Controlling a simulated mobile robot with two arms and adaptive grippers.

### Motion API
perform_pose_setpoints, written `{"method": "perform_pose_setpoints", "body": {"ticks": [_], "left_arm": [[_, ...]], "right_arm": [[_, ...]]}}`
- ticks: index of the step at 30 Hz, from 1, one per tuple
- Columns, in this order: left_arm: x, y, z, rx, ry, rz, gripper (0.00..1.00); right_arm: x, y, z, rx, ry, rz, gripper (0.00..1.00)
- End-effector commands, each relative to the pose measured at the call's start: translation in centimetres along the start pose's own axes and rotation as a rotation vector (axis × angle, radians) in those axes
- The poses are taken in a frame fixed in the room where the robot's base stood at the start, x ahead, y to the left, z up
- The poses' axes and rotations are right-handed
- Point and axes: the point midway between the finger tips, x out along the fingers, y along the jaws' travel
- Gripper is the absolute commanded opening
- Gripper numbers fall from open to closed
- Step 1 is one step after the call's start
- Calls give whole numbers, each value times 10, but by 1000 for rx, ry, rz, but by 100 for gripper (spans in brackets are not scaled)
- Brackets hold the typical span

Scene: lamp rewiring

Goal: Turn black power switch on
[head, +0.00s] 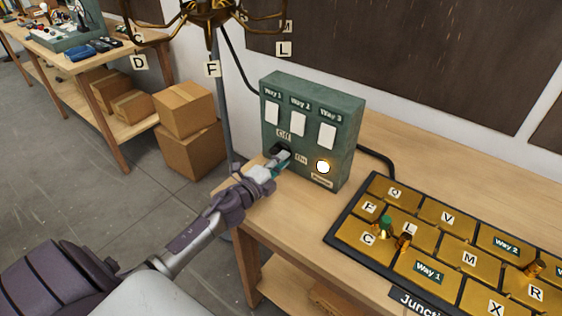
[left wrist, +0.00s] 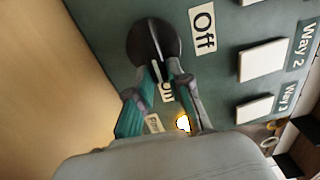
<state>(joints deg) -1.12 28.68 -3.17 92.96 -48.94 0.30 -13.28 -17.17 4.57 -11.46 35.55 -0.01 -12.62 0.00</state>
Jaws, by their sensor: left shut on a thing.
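The green switch box (head: 345,115) stands on the wooden bench, with "Off" and "On" labels on its front. The black power switch (head: 277,148) is a round rotary knob at its lower left. In the left wrist view the knob (left wrist: 140,40) has a raised ridge running down toward the "On" label, which is partly hidden between my fingers. My left gripper (head: 281,160) is shut on the knob's ridge; its fingertips also show in the left wrist view (left wrist: 161,78). A round light (head: 323,166) on the box glows white. My right gripper is not in view.
Three white rocker switches marked Way 1, Way 2 and Way 3 (head: 299,123) sit above the knob. A junction board (head: 335,238) with brass plates lies to the right. Cardboard boxes (head: 190,150) stand at the left.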

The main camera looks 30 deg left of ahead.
Motion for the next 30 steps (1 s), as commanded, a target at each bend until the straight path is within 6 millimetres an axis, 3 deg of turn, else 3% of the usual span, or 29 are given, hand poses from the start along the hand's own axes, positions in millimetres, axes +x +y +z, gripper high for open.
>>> {"method": "perform_pose_setpoints", "body": {"ticks": [8,9,14,23,30], "left_arm": [[0,0,0,5,0,0,0],[0,0,0,5,0,0,20],[0,0,0,4,0,1,44],[-2,0,0,2,0,1,44],[-34,2,0,2,0,4,44]], "right_arm": [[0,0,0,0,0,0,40],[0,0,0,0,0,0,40],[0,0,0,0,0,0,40],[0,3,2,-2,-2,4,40],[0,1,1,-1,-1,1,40]]}}
